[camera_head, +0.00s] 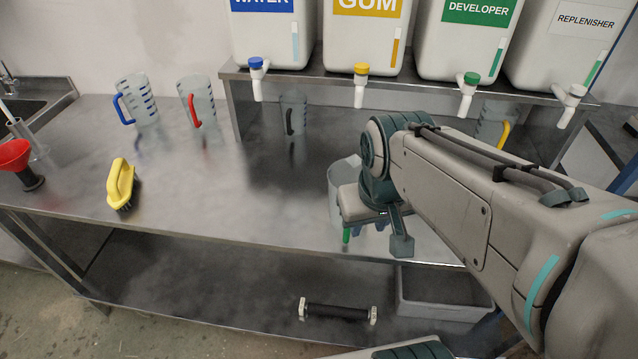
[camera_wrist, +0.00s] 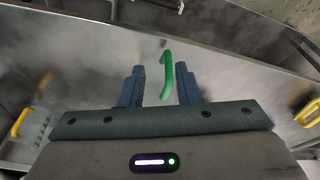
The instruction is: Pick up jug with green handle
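The clear jug (camera_head: 334,190) stands on the metal bench, partly hidden behind my wrist in the head view. Its green handle (camera_head: 346,234) shows just below my gripper (camera_head: 368,226). In the wrist view the green handle (camera_wrist: 167,76) lies between the two blue fingers of my gripper (camera_wrist: 160,72), with a visible gap on each side. My gripper is open. The jug's clear body is hard to make out in the wrist view.
Jugs with blue (camera_head: 139,101), red (camera_head: 198,102), black (camera_head: 293,113) and yellow (camera_head: 504,134) handles stand on the bench. Tanks with taps line the raised shelf (camera_head: 330,82). The bench's left-middle is clear.

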